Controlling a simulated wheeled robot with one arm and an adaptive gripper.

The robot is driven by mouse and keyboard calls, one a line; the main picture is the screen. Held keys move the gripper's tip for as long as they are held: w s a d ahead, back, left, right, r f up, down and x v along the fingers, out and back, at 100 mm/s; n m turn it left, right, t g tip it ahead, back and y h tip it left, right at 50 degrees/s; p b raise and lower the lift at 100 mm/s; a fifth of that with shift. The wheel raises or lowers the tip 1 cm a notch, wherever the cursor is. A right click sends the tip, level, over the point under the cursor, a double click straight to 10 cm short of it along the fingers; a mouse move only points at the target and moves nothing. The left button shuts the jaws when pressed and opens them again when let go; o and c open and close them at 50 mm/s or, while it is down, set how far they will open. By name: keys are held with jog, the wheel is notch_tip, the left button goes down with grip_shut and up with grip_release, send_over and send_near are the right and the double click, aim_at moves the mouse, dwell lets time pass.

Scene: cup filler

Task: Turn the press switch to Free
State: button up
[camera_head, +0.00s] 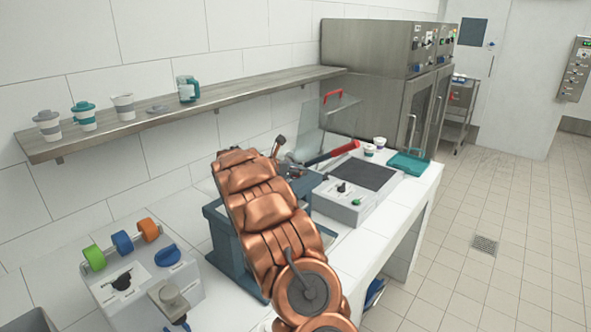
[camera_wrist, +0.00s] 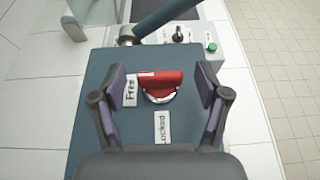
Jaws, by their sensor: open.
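The press switch is a red knob (camera_wrist: 161,86) on the dark blue-grey top of the press (camera_wrist: 92,135) in the wrist view. A white "Free" label (camera_wrist: 130,91) is at its left and a white "Locked" label (camera_wrist: 162,127) is below it. The knob lies roughly crosswise; which label it points to is hard to tell. My gripper (camera_wrist: 162,80) is open, with one finger on each side of the knob and gaps between. In the head view the press (camera_head: 217,222) is partly behind my copper arm, which hides the switch.
A dark lever bar (camera_wrist: 165,17) crosses above the knob; its red handle (camera_head: 331,153) shows in the head view. A grey control box (camera_head: 345,201) stands right of the press. A box with coloured knobs (camera_head: 150,285) is at front left. A cup shelf (camera_head: 220,98) runs along the wall.

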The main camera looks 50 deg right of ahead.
jog(key=v, duration=1)
jog(key=shift+a+r, duration=0.25)
jog(key=shift+a, duration=0.05)
jog(key=shift+s, duration=0.1)
jog(key=s+a+f+m+g+y, duration=0.1)
jog(key=s+a+m+y, duration=0.3)
jog(key=s+a, duration=1)
jog(key=s+a+f+m+g+y+b, duration=0.1)
jog(key=s+a+f+m+y, duration=0.3)
jog(key=s+a+m, duration=0.4)
jog(key=s+a+f+m+y, duration=0.2)
jog(key=s+a+m+y, duration=0.3)
jog(key=s+a, duration=1.5)
jog(key=shift+s+f+m+g+y+b, duration=0.35)
jog(key=shift+s+m, duration=0.25)
jog(key=shift+m, duration=0.3)
jog(key=shift+r, duration=0.1)
jog(key=shift+c, duration=0.2)
